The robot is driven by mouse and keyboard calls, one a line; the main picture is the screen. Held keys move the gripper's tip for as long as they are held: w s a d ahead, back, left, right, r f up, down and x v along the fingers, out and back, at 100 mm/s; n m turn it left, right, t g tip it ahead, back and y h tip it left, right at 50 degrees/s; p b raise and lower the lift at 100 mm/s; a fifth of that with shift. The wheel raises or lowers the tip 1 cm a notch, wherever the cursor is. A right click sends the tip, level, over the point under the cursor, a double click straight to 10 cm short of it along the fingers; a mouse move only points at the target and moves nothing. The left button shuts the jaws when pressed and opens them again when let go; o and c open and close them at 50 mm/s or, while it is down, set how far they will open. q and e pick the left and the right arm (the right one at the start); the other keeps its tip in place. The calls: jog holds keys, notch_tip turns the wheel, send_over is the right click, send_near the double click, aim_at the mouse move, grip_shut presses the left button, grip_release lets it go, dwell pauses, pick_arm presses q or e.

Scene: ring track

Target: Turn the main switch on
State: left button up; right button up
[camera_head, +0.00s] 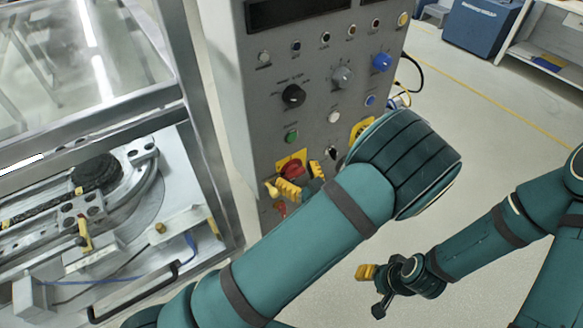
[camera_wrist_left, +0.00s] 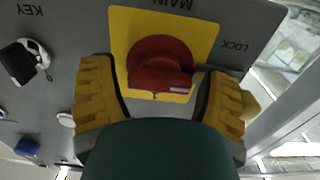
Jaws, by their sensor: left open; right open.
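The main switch is a red rotary knob (camera_head: 293,167) on a yellow plate, low on the grey control panel. In the left wrist view the red knob (camera_wrist_left: 160,62) sits between the yellow fingers, under upside-down "MAIN" lettering, with "LOCK" to its right. My left gripper (camera_head: 302,181) is open at the panel, one finger on each side of the knob. The fingers (camera_wrist_left: 160,85) show a gap to the knob on both sides; I cannot tell the depth left. My right gripper (camera_head: 373,287) is open and empty, low above the floor, away from the panel.
The panel (camera_head: 260,110) carries a black selector (camera_head: 293,96), a grey knob (camera_head: 342,76), a blue knob (camera_head: 382,62) and a green button (camera_head: 292,136). A metal-framed machine (camera_head: 190,130) stands left. Open floor (camera_head: 480,130) lies right, with a blue bin (camera_head: 484,25) behind.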

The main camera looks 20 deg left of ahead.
pick_arm(q)
jog(key=shift+w, duration=0.1)
dwell(0.3)
jog(key=c, duration=0.9)
